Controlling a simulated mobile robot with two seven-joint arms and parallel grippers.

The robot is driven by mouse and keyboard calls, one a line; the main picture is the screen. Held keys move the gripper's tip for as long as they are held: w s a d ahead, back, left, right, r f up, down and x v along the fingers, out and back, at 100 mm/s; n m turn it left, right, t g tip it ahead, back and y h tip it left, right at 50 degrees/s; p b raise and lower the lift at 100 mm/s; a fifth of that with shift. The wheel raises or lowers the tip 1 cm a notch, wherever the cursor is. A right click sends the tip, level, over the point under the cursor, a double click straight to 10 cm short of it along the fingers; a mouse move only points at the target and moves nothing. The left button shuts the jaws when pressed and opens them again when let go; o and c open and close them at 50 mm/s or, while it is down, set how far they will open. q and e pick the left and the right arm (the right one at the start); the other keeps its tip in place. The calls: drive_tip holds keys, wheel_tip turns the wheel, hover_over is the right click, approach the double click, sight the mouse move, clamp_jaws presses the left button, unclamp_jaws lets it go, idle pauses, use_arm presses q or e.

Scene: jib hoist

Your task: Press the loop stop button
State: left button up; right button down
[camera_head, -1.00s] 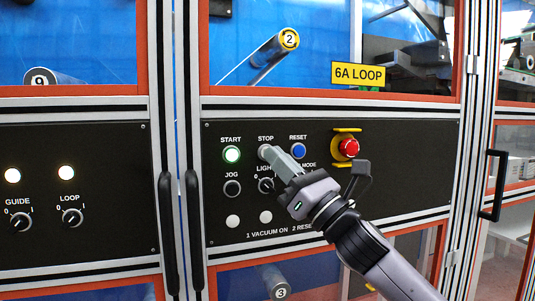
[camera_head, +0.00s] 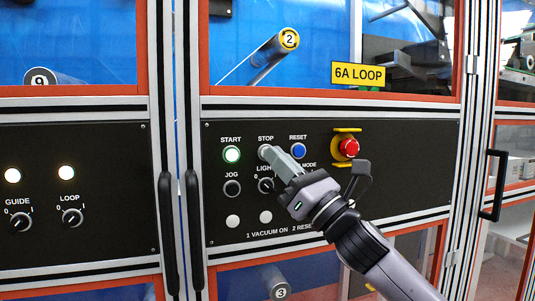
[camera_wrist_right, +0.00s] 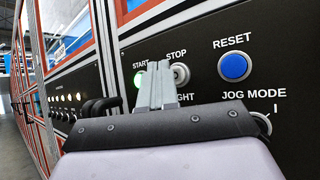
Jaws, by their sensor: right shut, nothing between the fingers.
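The stop button (camera_head: 264,151) sits under the STOP label on the black panel below the yellow 6A LOOP sign (camera_head: 358,74). Its left rim shows in the head view; my fingertips cover the rest. In the right wrist view, the stop button (camera_wrist_right: 181,74) is a pale round button just right of the fingers. My right gripper (camera_head: 270,152) is shut and empty, its tips at the button in the head view. The right wrist view shows the fingers (camera_wrist_right: 155,72) together between START and STOP; I cannot tell whether they touch the button. My left gripper is not in view.
The lit green start button (camera_head: 232,154) is left of the stop button, the blue reset button (camera_head: 298,151) right. The black jog button (camera_head: 232,188) is below start. A red emergency button (camera_head: 349,147) has yellow guards. Black door handles (camera_head: 194,232) stand left.

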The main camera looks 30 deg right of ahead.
drive_tip(key=shift+w, duration=0.15)
drive_tip(key=shift+w+d, duration=0.1)
drive_tip(key=shift+w, duration=0.2)
drive_tip(key=shift+w+d, duration=0.15)
drive_tip(key=shift+w, duration=0.3)
idle(1.0)
drive_tip(key=shift+s, duration=0.1)
drive_tip(key=shift+s+a, duration=0.2)
drive_tip(key=shift+s, duration=0.55)
drive_tip(key=s, duration=0.2)
drive_tip(key=s+a+b, duration=0.1)
drive_tip(key=s, duration=0.1)
drive_tip(key=shift+s+a, duration=0.1)
drive_tip(key=shift+s, duration=0.3)
